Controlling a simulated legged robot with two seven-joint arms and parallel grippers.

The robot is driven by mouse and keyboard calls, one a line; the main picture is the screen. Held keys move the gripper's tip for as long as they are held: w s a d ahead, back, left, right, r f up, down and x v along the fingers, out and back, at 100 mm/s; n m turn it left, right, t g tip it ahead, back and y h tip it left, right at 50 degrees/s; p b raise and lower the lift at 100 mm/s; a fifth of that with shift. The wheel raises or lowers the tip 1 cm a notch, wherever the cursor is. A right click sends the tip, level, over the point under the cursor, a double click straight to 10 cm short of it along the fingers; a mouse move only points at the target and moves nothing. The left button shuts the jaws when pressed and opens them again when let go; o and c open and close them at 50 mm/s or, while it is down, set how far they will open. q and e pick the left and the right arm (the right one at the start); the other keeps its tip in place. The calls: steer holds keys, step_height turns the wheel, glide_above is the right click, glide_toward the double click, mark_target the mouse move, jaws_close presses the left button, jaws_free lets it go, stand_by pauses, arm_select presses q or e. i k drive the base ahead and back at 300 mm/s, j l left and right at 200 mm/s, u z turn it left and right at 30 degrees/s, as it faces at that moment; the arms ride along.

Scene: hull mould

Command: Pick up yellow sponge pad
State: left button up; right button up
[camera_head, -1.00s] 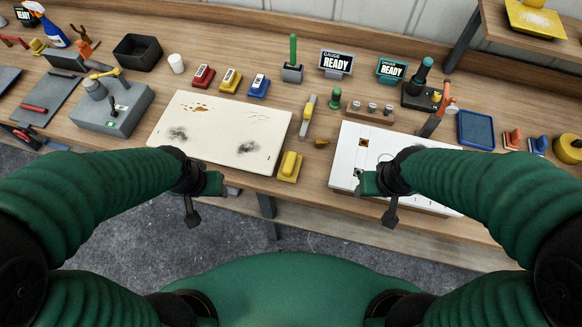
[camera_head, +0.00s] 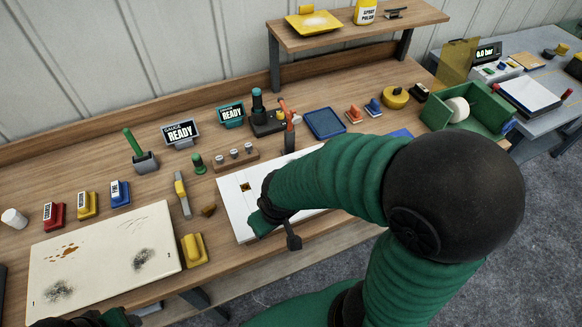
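Several yellow items are in view, and I cannot tell for sure which is the sponge pad. A yellow block with a raised grip (camera_head: 194,250) lies beside the cream stained panel (camera_head: 150,222). A round yellow pad (camera_head: 395,97) with a dark centre lies at the back right of the bench. A labelled yellow block (camera_head: 87,206) stands between a red and a blue one. My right gripper (camera_head: 268,226) is over the white panel (camera_head: 235,190), apart from all of these; its fingers are hard to make out. My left gripper (camera_head: 112,317) is mostly cut off at the bottom edge.
An upper shelf (camera_head: 345,38) holds a yellow tray (camera_head: 313,21) and a bottle. A blue tray (camera_head: 324,124), orange and blue hand blocks, and a green bin (camera_head: 485,105) stand at right. An orange-handled tool (camera_head: 289,125) stands upright behind my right arm.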

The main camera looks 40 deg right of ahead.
mark_target(195, 255)
steer(key=i+j+z, duration=0.1)
steer(key=z, duration=0.25)
steer(key=i+j+z, duration=0.1)
steer(key=j+z, duration=0.45)
steer(key=z, duration=0.15)
steer(key=i, duration=0.05)
